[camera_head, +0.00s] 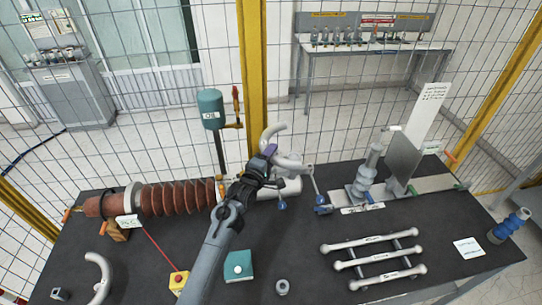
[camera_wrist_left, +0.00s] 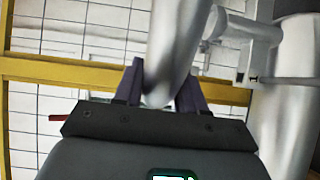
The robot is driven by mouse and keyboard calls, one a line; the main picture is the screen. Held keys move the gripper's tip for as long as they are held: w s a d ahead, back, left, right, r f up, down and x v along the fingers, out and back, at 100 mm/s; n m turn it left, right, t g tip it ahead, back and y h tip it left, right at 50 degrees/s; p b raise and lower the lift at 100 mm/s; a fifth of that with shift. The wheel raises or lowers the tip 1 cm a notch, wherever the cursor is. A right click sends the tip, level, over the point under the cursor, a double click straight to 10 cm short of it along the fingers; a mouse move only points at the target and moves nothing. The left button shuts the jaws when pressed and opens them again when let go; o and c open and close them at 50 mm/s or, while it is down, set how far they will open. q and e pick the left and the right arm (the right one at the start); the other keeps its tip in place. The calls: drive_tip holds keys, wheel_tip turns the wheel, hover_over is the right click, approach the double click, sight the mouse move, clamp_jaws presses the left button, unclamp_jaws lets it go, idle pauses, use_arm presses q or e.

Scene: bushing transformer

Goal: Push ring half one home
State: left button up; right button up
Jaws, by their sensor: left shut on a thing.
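A pale grey curved ring half (camera_head: 273,131) stands up at the metal end of the brown ribbed bushing (camera_head: 175,196). My left gripper (camera_head: 270,152), with purple fingers, is shut on it. In the left wrist view the grey curved piece (camera_wrist_left: 172,50) lies between the fingers (camera_wrist_left: 160,95). A larger grey metal body and fitting (camera_wrist_left: 290,95) are close by on the right there. I cannot tell whether the ring half is fully seated, as the gripper and arm hide part of the joint. Another curved ring half (camera_head: 99,275) lies at the table's front left. My right gripper is not seen.
The dark table (camera_head: 300,220) also bears three grey rods on a rack (camera_head: 373,262), a teal block (camera_head: 238,266), a red button box (camera_head: 179,281) and a blue-grey insulator (camera_head: 363,180). A teal canister on a post (camera_head: 211,108) stands behind the gripper.

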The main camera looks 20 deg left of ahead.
use_arm(q)
drive_tip(key=shift+r, duration=0.1)
wheel_tip(320, 180, down, 6)
drive_tip(key=b, duration=0.3)
drive_tip(key=shift+b, duration=0.4)
idle(0.4)
drive_tip(key=shift+r+p, duration=0.1)
drive_tip(key=shift+p, duration=0.2)
idle(0.7)
idle(0.7)
drive_tip(key=shift+f, duration=0.45)
drive_tip(key=shift+f+b, duration=1.25)
drive_tip(key=shift+f, duration=0.25)
